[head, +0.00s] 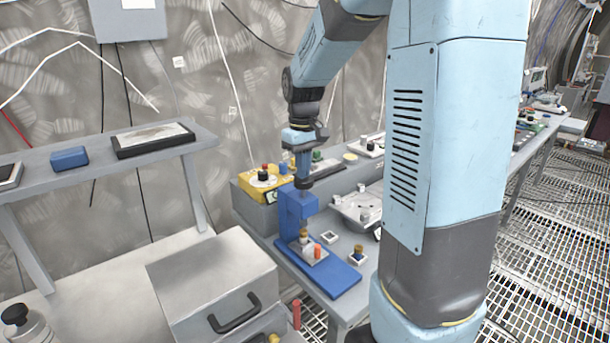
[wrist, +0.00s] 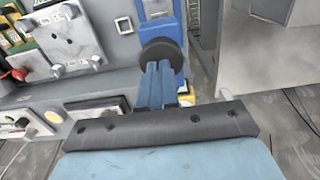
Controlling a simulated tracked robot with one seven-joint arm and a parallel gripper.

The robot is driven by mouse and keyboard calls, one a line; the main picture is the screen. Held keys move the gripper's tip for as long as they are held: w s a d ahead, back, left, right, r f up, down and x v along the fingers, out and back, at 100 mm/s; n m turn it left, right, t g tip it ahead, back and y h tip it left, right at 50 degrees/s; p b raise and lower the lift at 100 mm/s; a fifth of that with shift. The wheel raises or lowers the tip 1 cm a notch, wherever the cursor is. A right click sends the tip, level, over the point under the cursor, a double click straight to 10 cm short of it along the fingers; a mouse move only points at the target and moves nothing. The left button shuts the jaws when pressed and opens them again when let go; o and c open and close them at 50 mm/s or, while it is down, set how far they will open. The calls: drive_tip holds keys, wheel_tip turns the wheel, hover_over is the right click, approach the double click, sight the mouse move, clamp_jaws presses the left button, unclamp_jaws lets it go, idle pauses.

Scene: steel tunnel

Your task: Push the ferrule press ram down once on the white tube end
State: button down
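The blue ferrule press (head: 296,208) stands on its long blue base (head: 340,279) on the bench. Its dark round ram knob (wrist: 161,52) is large in the wrist view, with the blue press body behind it. My gripper (head: 303,176) points straight down over the top of the press. In the wrist view my two blue fingers (wrist: 159,70) lie side by side, closed, with their tips at the knob. I cannot tell whether they touch it. Under the press head are small pale and brass parts and an orange-red piece (head: 317,251). The white tube end is too small to make out surely.
A grey case (head: 212,280) is at front left, and a shelf (head: 105,160) runs along the left wall.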

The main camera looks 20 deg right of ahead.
wheel_tip(320, 180, up, 11)
drive_tip(key=shift+r, duration=0.2)
idle(0.7)
drive_tip(key=s+a+f+m+t, duration=0.1)
drive_tip(key=s+t, duration=0.1)
drive_tip(key=s, duration=0.9)
drive_tip(key=s+a+f+m+t, duration=0.1)
drive_tip(key=s+m+t, duration=0.1)
drive_tip(key=s, duration=1)
drive_tip(key=shift+a+f+m+t, duration=0.25)
drive_tip(key=shift+a+m+t, duration=0.1)
drive_tip(key=shift+t, duration=0.45)
